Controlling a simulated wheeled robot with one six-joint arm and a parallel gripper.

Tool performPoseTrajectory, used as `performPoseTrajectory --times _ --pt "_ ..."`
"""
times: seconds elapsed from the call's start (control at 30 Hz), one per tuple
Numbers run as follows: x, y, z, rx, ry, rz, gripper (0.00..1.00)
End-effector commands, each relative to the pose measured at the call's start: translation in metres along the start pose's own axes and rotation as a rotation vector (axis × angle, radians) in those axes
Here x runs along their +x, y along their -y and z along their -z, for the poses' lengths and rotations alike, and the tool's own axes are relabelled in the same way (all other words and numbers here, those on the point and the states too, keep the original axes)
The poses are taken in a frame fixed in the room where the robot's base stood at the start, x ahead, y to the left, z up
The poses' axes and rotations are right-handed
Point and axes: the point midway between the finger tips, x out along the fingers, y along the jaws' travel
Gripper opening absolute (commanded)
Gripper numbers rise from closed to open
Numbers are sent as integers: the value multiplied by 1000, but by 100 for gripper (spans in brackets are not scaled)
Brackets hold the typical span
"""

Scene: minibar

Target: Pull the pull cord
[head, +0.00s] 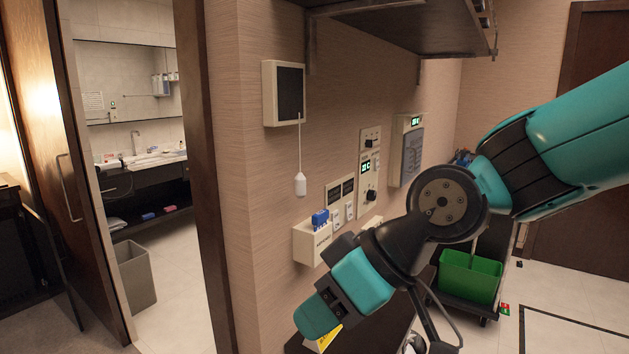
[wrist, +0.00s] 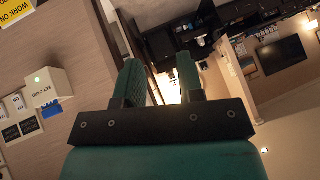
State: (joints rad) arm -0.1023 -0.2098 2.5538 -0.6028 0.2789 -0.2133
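The pull cord (head: 299,150) is a thin white cord with a small white handle (head: 300,184) at its end. In the head view it hangs straight down from a white-framed wall box with a dark face (head: 284,94). My gripper (head: 318,316) is below the cord handle and slightly right of it, apart from it. In the wrist view the two teal fingers of my gripper (wrist: 160,78) stand apart with nothing between them. The cord does not show in the wrist view.
A white key card holder (head: 310,242) with a blue item juts from the wall below the cord; it also shows in the wrist view (wrist: 45,90). Switches and control panels (head: 370,165) lie right of it. A shelf (head: 400,20) overhangs above. A doorway opens at left.

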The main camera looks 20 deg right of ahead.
Motion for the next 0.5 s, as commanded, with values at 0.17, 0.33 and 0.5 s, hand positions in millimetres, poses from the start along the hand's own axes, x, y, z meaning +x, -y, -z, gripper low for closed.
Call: performPoseTrajectory --times 0.17,0.33,0.5 --pt "-1 -71 59 -46 -461 -144 35" --pt "-35 -131 88 -63 -774 -358 35" --pt "-61 -162 95 -65 -913 -497 35"
